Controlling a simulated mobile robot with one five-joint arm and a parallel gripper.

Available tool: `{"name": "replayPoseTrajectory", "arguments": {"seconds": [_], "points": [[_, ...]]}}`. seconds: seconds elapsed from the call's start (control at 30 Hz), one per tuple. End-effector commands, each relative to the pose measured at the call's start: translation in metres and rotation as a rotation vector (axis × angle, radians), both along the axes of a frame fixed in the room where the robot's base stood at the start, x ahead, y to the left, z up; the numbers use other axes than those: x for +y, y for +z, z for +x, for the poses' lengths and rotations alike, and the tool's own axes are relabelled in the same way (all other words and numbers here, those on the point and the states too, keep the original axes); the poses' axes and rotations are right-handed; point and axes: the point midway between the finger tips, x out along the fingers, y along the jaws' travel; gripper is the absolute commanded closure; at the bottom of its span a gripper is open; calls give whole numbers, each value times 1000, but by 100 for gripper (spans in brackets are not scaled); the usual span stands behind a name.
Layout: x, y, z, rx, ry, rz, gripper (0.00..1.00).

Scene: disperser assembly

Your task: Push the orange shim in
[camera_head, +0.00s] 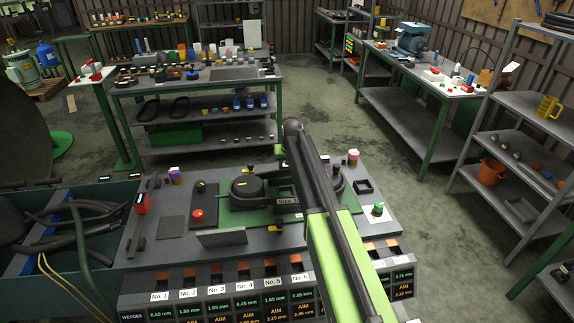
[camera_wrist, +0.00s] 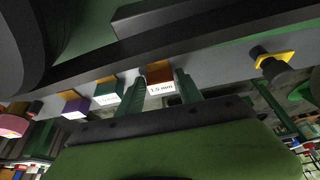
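The orange shim (camera_wrist: 159,76) shows in the wrist view, with a white label reading 1.5 mm facing the camera. Its far end meets the dark edge of the assembly, and how deep it sits is hidden. My gripper (camera_wrist: 161,80) has one green finger on each side of the shim, close to its sides. I cannot tell whether the fingers press on it. In the head view my arm hides the gripper and this shim. The round black disperser part (camera_head: 247,187) sits on a green base on the bench.
A teal shim (camera_wrist: 107,93) and a purple shim (camera_wrist: 74,105) are left of the orange one in the wrist view. A black knob with a yellow collar (camera_wrist: 274,62) is at right. A labelled wedge rack (camera_head: 217,282) lines the bench front.

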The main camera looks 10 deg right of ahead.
Motion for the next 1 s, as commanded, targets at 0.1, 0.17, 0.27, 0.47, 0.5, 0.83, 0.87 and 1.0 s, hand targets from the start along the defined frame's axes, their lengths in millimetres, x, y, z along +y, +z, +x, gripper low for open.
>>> {"name": "replayPoseTrajectory", "arguments": {"seconds": [0.1, 0.17, 0.27, 0.47, 0.5, 0.83, 0.87, 1.0], "points": [[0, 0, 0, -2, 0, 0, 42], [0, 0, 1, -3, 0, 0, 42], [1, 0, 1, -3, 0, 1, 42], [1, 4, 0, -4, 0, 1, 42], [1, 7, -1, -4, 0, 1, 42], [1, 67, -23, -4, 1, 1, 42], [1, 74, -26, -4, 1, 1, 42], [1, 107, -39, -4, 1, 1, 42]]}}
